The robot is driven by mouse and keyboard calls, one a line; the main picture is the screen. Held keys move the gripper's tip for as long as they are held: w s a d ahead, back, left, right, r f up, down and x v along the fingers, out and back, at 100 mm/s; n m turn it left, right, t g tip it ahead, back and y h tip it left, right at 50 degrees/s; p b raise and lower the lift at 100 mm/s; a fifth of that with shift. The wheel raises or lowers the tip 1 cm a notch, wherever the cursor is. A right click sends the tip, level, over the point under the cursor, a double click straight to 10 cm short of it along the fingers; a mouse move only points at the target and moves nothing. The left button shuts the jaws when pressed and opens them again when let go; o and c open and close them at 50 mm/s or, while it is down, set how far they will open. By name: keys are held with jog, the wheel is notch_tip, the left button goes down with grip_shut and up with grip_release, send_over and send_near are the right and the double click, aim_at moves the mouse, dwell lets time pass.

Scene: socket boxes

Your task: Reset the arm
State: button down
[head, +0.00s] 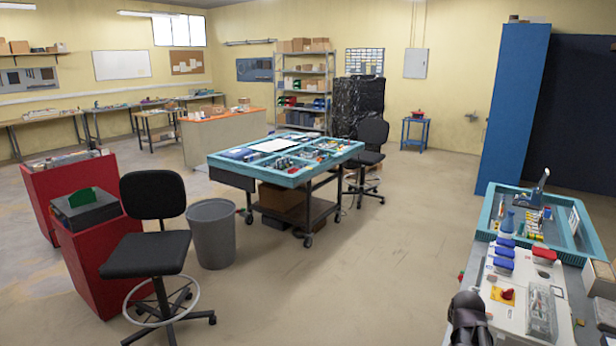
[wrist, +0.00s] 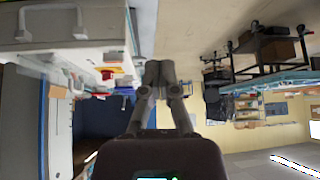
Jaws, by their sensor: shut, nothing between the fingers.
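My gripper (wrist: 160,72) is shut and empty in the wrist view, its two dark fingertips together. The wrist picture is turned over, with the floor and furniture hanging from above. A dark part of my arm shows at the bottom right of the head view, beside the grey workbench. On the bench, a white panel (head: 510,317) carries blue-lidded socket boxes (head: 503,255), a red-lidded box (head: 544,256), a red knob on yellow (head: 507,294) and a clear case (head: 540,312). In the wrist view the panel (wrist: 60,45) is left of the fingers, apart from them.
A turquoise tray (head: 577,237) with tools sits at the bench's far end, near a blue cabinet (head: 514,110). A turquoise-topped cart (head: 290,180), a black chair (head: 150,250) and a grey bin (head: 212,235) stand left. The floor between the cart and bench is clear.

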jog(key=s+a+f+n+g+y, duration=0.1)
jog(key=s+a, duration=0.3)
jog(key=a, duration=0.4)
jog(key=s+a+f+n+g+y, duration=0.1)
jog(key=s+a+n+g, duration=0.1)
jog(key=a, duration=0.6)
jog(key=s+a+f+n+g+y, duration=0.1)
jog(key=s+a+n+g, duration=0.1)
jog(key=s+a, duration=0.4)
jog(key=a+g, duration=0.1)
jog(key=a, duration=0.1)
jog(key=shift+s+a+f, duration=0.2)
jog(key=shift+s+a, duration=0.1)
jog(key=shift+a, duration=0.05)
